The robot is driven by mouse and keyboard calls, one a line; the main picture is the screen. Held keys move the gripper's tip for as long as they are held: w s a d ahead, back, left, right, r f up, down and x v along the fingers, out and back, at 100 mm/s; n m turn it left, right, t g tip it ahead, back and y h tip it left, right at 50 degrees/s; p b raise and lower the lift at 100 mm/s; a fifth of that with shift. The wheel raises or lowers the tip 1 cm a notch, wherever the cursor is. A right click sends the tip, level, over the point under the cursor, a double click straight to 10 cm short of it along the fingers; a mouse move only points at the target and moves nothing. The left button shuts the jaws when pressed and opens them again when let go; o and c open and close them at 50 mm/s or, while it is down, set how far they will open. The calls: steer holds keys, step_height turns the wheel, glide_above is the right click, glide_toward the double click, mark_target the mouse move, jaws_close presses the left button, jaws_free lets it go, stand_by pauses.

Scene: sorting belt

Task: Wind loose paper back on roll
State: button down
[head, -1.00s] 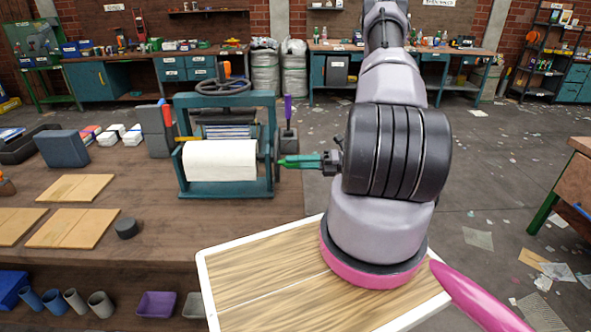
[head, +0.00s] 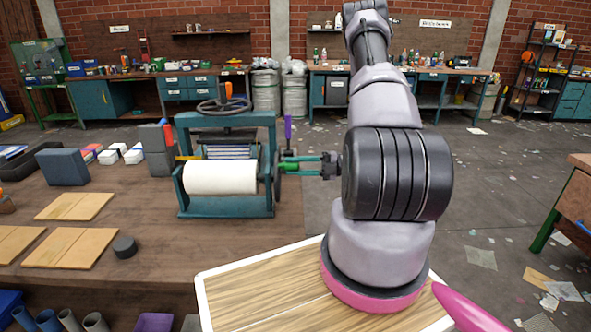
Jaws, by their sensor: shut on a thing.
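The teal press-like stand (head: 225,120) sits on the brown workbench. It carries a white paper roll (head: 220,177) lying level between its uprights. The paper looks mostly wrapped, and I cannot make out a clear loose end. A crank with a green handle (head: 292,168) sticks out at the right side of the stand. My gripper (head: 306,164) comes in from the right and is shut on the green handle. The crank arm is partly hidden behind the stand's right upright and the handle.
A handwheel (head: 224,104) tops the stand. A purple-handled tool (head: 288,132) stands behind the crank. A dark grey block (head: 62,167), wooden boards (head: 68,247) and a black puck (head: 124,246) lie left. The bench right of the stand is clear.

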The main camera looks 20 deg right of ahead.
steer(key=shift+w+d, duration=0.1)
stand_by(0.4)
steer(key=c, duration=0.6)
jaws_free()
steer(key=shift+o, duration=0.2)
steer(key=v, duration=1)
steer(key=shift+d, duration=0.4)
